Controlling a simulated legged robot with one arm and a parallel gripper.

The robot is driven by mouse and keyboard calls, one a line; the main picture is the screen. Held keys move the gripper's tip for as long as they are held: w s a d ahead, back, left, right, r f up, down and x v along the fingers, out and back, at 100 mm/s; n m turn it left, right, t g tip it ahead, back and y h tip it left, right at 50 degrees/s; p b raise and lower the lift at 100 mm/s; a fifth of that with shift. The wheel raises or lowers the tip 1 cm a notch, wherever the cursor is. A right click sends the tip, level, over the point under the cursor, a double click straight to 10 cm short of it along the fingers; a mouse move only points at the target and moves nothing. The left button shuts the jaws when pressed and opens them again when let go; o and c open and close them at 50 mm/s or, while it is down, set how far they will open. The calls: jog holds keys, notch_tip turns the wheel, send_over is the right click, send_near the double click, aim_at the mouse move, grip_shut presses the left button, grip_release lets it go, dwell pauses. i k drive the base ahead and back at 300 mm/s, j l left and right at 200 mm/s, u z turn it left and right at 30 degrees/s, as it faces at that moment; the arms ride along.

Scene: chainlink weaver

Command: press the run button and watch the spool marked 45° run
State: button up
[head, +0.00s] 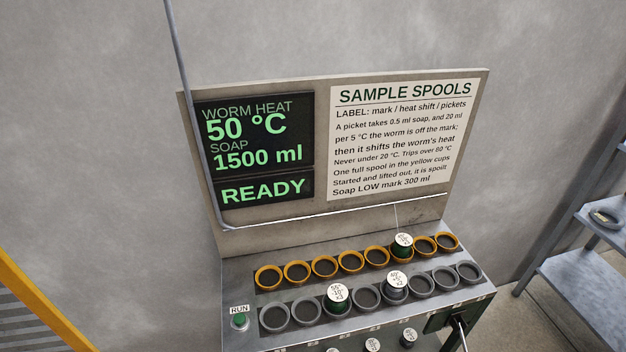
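The green run button (239,320) sits under a RUN label at the left end of the machine's sloped deck, and nothing covers it. A green spool with a white label (402,243) stands in a yellow cup towards the right of the back row. A thin line rises above it. Its label is too small to read surely, so I cannot confirm the 45° mark. Two more labelled spools stand in the grey row, one left of centre (337,296) and one right of centre (396,285). My gripper is not in view.
The screen (255,147) reads worm heat 50 °C, soap 1500 ml, READY. A SAMPLE SPOOLS notice (392,140) is beside it. More labelled spools (410,337) show at the bottom edge. A dark green part with a handle (452,322) juts out at front right. Shelving (585,265) stands right.

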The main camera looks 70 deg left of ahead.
aim_at(240, 319)
jog(key=k+j, duration=0.8)
jog(key=u, duration=1.7)
jog(key=k+j, duration=0.05)
jog(key=j, duration=0.05)
